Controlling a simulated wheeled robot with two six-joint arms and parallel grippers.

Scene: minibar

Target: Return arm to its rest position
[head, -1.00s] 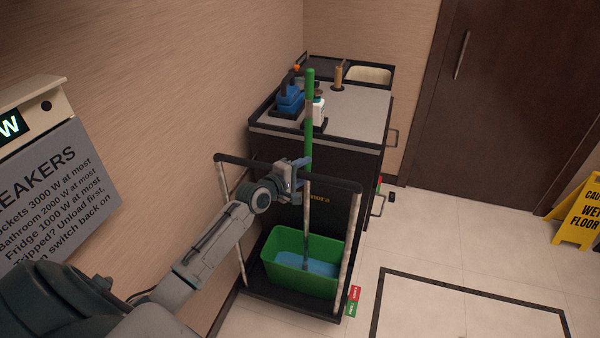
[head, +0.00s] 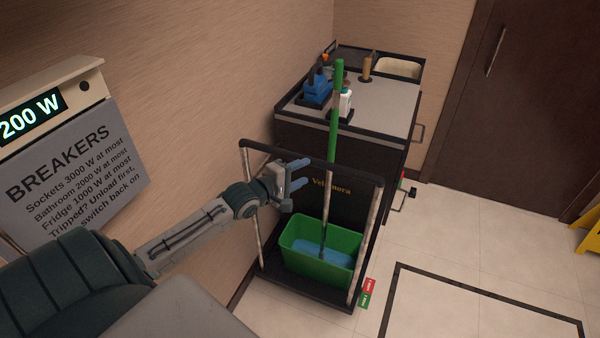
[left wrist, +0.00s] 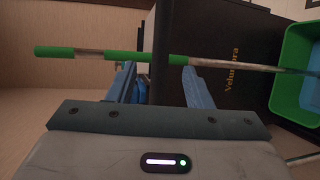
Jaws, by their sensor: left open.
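My left arm reaches in from the left in the head view. Its gripper (head: 300,173) is open and empty, beside the cart's handle bar and left of the green mop handle (head: 336,110). The mop stands in a green bucket (head: 290,238) holding blue water. In the left wrist view, the open blue fingers (left wrist: 158,85) point toward the mop handle (left wrist: 115,54), which crosses beyond their tips. The handle appears clear of the fingers. My right gripper is not in view.
A dark cleaning cart (head: 345,150) carries blue and white bottles on its grey top. A breaker sign (head: 70,165) hangs on the left wall. A yellow floor sign (head: 588,235) stands at the far right. The tiled floor (head: 460,250) right of the cart is open.

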